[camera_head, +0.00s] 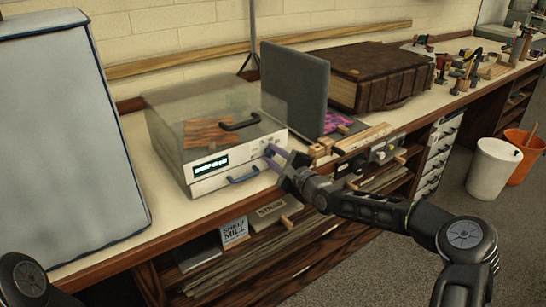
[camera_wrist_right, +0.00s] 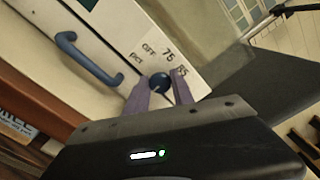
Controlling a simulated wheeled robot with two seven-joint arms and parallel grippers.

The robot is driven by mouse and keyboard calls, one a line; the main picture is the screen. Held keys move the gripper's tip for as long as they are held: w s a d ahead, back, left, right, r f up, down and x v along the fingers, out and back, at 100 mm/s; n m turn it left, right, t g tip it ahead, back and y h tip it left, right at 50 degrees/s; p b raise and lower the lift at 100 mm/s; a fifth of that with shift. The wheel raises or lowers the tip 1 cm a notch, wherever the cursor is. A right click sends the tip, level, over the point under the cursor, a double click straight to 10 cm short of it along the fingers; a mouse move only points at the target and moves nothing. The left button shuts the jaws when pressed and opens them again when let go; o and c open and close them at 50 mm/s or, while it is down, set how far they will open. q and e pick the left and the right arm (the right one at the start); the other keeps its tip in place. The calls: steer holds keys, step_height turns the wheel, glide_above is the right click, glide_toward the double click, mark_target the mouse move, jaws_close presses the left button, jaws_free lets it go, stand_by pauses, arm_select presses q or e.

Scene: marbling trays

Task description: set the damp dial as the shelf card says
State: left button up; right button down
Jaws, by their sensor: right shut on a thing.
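The damp dial (camera_wrist_right: 160,81) is a small dark blue knob on the front of a white cabinet (camera_head: 237,152) with a clear lid. The labels OFF, 75, 85 and PCT are printed around it in the right wrist view. My right gripper (camera_head: 270,153) is shut on the dial, its two purple fingers (camera_wrist_right: 162,93) on either side of the knob. Where the dial's pointer stands cannot be made out. A white card (camera_head: 235,232) with dark lettering, seemingly "SHELF MILL", stands on the shelf below. My left gripper is out of view.
The cabinet has a lit display (camera_head: 211,166), a blue front handle (camera_head: 243,175) and a black lid handle (camera_head: 240,122). A grey upright panel (camera_head: 294,88) and a large brown book-like case (camera_head: 385,76) stand to its right.

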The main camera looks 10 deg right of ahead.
stand_by(0.3)
steer(key=c, duration=1.1)
jaws_free()
steer(key=v, duration=0.8)
